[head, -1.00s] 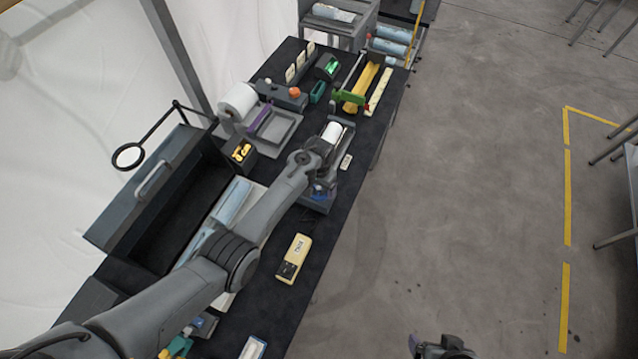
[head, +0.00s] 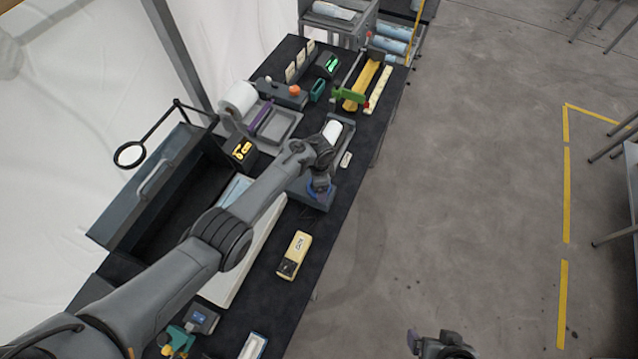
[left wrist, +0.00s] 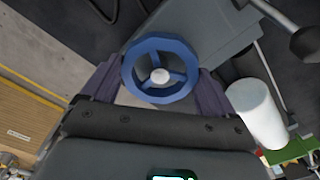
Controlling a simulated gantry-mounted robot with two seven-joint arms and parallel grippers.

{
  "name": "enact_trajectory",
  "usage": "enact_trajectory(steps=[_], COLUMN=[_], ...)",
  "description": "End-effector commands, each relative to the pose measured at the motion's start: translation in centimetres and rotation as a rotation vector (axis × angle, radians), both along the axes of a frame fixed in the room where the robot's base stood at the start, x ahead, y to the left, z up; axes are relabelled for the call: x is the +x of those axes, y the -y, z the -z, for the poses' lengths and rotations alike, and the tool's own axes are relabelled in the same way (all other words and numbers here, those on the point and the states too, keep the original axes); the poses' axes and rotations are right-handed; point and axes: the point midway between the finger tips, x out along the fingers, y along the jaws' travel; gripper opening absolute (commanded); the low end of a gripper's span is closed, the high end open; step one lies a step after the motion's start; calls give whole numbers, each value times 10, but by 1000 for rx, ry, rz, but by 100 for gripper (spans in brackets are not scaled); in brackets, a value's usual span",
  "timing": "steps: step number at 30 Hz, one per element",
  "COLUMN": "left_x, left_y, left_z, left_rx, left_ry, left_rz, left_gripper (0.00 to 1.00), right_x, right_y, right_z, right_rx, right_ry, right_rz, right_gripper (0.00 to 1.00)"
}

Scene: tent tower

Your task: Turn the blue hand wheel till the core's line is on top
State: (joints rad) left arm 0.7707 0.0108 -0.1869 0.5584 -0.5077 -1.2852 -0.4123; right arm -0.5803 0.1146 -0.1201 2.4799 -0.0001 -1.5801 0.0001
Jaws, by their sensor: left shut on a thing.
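The blue hand wheel (head: 320,190) is at the near end of a grey holder on the bench. In the left wrist view, the wheel (left wrist: 136,70) shows its rim, spokes and pale hub. My left gripper (head: 320,183) is shut on it; in the left wrist view its fingers (left wrist: 160,84) press the rim from both sides. The white core (head: 332,131) lies in the holder beyond the gripper. It also shows in the left wrist view (left wrist: 258,112); I see no line on it. My right gripper (head: 440,346) is at the bottom edge, its jaws unclear.
A cream handheld device (head: 294,255) lies on the dark bench near the wheel.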

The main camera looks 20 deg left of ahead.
Motion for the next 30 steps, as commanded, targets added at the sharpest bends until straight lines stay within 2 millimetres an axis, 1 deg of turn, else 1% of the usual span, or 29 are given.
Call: enact_trajectory(steps=[9, 22, 23, 24, 25, 30], left_x=[1, 1, 1, 1, 1, 0], left_y=[1, 1, 1, 1, 1, 1], left_z=[0, -1, -1, -1, -1, 0], left_rx=[-1, -1, -1, -1, -1, 0], left_ry=[2, 2, 2, 2, 2, 1], left_rz=[86, 94, 94, 94, 94, 93], left_gripper=[57, 57, 91, 97, 100, 100], right_x=[0, 0, 0, 0, 0, 0], right_y=[1, 2, 2, 2, 2, 2], right_z=[1, 1, 1, 1, 1, 1], right_rx=[-4, -9, -9, -9, -9, -7], right_ry=[0, 0, 0, 0, 0, 0], right_rz=[-3, -6, -6, -6, -5, -4], right_gripper=[92, 92, 92, 92, 92, 92])
